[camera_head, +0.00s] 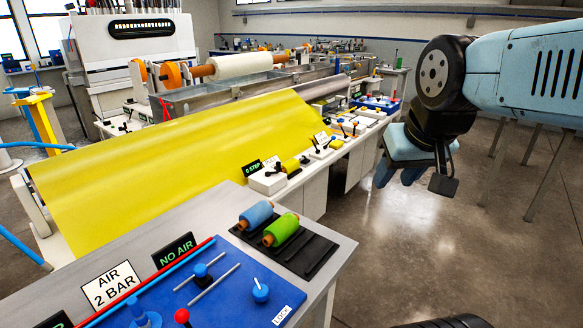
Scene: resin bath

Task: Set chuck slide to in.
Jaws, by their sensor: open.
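A blue panel (225,300) lies on the grey bench at the bottom of the head view. On it a dark blue knob (201,272) sits between two short grey rods; this looks like the chuck slide, but I see no label naming it and cannot tell its in or out end. A blue dial (260,291) with a white pointer is to its right, near a "LOCK" label (282,315). My gripper (394,178) hangs over the floor at the right, well apart from the panel. Its blue fingers point down and are empty as far as I see.
Blue and green spools (281,229) lie on a black tray beside the panel. A red-topped lever (183,318) is at the bottom edge. A "NO AIR" display (176,250) and an "AIR 2 BAR" sign (112,284) stand behind. Yellow sheet (170,170) spans beyond.

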